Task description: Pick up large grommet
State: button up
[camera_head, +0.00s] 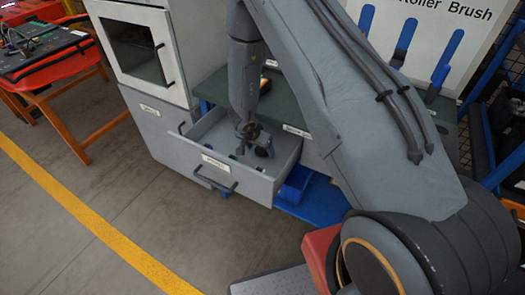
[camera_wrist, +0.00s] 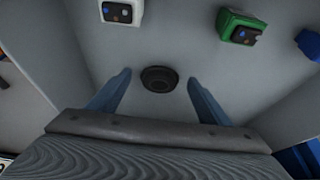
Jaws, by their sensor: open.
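The large grommet, a dark round ringed disc (camera_wrist: 160,79), lies flat on a light grey surface in the wrist view. My gripper (camera_wrist: 159,84) is open, with one blue-grey finger left of the grommet and one right of it. Clear gaps show between the grommet and both fingers, so it is not held. In the head view my gripper (camera_head: 252,146) points down into the open grey drawer (camera_head: 226,172). I cannot make out the grommet for sure there.
The wrist view shows a white box (camera_wrist: 121,12) and a green box (camera_wrist: 240,28) beyond the grommet, and a blue thing (camera_wrist: 309,44) at the right edge. A blue bin (camera_head: 294,186) is beside the drawer. A red table (camera_head: 62,72) stands far left.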

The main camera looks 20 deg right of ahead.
aim_at(260, 152)
jog(key=shift+w+d+f, duration=0.15)
jog(key=shift+f, duration=0.45)
jog(key=shift+c, duration=0.2)
jog(key=c, duration=1)
jog(key=shift+r, duration=0.15)
notch_tip(260, 152, up, 10)
